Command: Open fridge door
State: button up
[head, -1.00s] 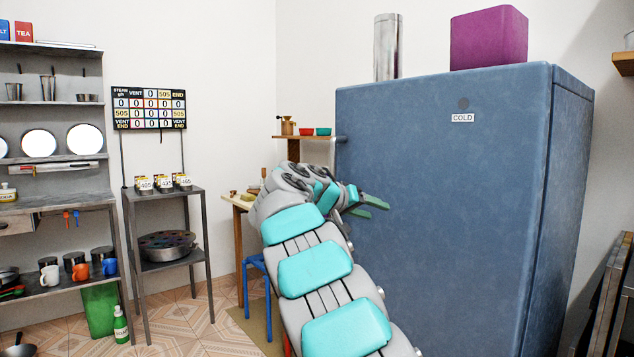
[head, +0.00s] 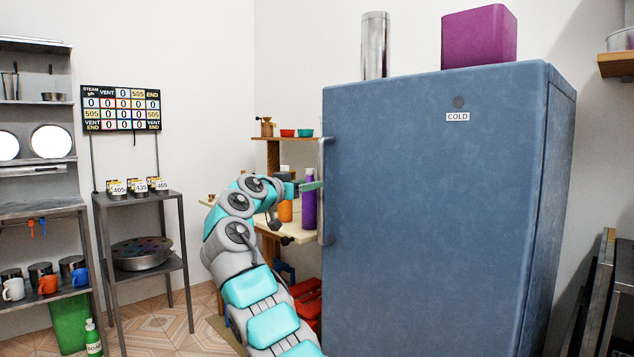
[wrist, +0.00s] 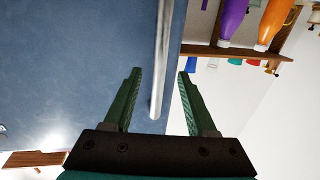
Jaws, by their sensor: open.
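The blue fridge (head: 430,200) stands at the right of the head view, its door shut, with a COLD label near the top. Its vertical metal handle (head: 325,190) runs along the door's left edge. My gripper (head: 318,186) is at the handle's mid height, reaching in from the left. In the wrist view, my open green fingers (wrist: 160,72) stand on either side of the handle (wrist: 160,65), which shows between them. The blue door face (wrist: 70,70) is behind the left finger. The jaws are apart and grip nothing.
A metal cylinder (head: 375,45) and a purple box (head: 478,37) stand on the fridge. A wooden table with orange and purple bottles (head: 309,200) is behind my gripper. A small metal rack (head: 140,225) stands at the left. Tiled floor is open at the lower left.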

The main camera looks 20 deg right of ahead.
jog(key=p+x, duration=0.2)
jog(key=x, duration=0.4)
jog(key=shift+w+d, duration=0.2)
jog(key=shift+d, duration=0.1)
jog(key=shift+c, duration=0.3)
grip_shut()
dwell(0.8)
